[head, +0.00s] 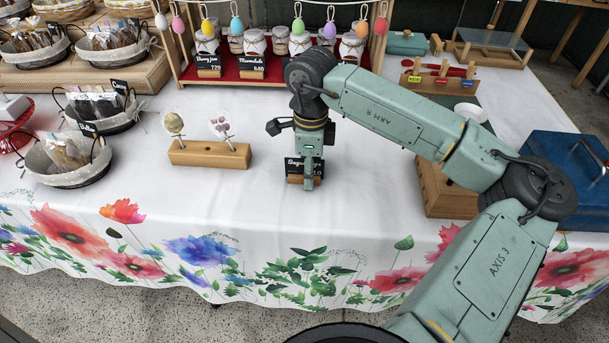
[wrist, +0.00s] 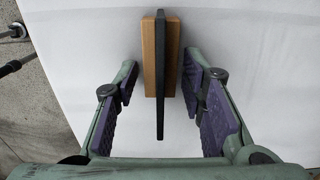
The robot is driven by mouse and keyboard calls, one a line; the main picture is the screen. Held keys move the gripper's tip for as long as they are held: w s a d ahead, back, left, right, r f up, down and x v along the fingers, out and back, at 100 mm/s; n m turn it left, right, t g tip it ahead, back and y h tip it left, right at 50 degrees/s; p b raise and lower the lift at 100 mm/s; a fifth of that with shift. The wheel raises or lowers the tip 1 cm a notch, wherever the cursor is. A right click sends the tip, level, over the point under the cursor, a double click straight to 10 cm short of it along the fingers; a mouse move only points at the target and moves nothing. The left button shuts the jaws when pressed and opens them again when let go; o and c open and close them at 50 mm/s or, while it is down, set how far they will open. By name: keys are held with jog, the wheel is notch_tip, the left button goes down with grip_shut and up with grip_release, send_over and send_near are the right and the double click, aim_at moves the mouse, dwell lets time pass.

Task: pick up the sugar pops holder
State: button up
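A small black sign (head: 294,168) with light lettering, partly hidden by my gripper, stands upright on a wooden base on the white tablecloth. In the wrist view the wooden base (wrist: 149,60) and the thin edge of the black board (wrist: 160,110) lie between the fingers. My gripper (head: 308,186) points down at the sign; it also shows in the wrist view (wrist: 160,80). It is open, with a purple-padded finger on each side of the base, and does not appear shut on it. A wooden holder (head: 210,155) with two pops upright in it stands to the left.
Several lined baskets (head: 68,160) of wrapped goods stand at the left. A jar rack with a red shelf (head: 268,72) and hanging eggs is behind. A wooden box (head: 440,190) and a blue case (head: 570,170) stand at the right. Tablecloth in front of the sign is clear.

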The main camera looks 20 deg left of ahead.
grip_shut()
dwell(0.3)
